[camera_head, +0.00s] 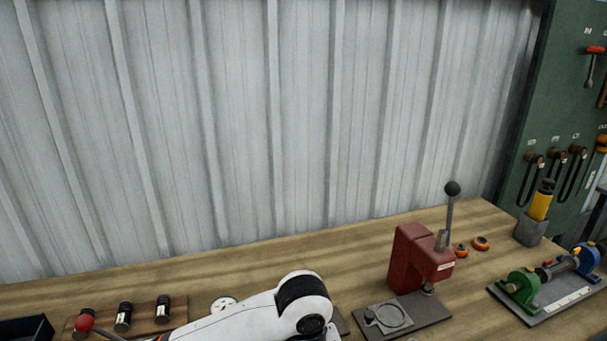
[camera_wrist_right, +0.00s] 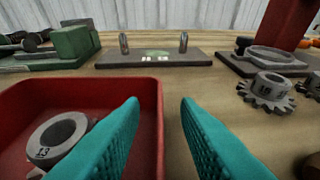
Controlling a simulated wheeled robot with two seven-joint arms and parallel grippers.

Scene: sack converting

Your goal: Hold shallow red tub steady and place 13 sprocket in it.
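The shallow red tub (camera_wrist_right: 85,95) fills the left of the right wrist view. A grey metal ring-shaped part (camera_wrist_right: 45,153) marked 13 lies inside it, partly hidden by a finger, so I cannot see whether it has teeth. My right gripper (camera_wrist_right: 160,103) has its two teal fingers apart with nothing between them. Its left finger is over the tub's right side and its right finger is over the bench outside. A toothed grey sprocket (camera_wrist_right: 268,92) with an unclear number lies on the bench to the right. My left gripper is not in view.
A red lever press (camera_head: 412,258) stands on the bench (camera_head: 290,258), near a green-and-blue fixture (camera_head: 545,290). A dark plate with two pins (camera_wrist_right: 155,59) and a green block (camera_wrist_right: 76,44) lie behind the tub. Bare wood shows right of the tub.

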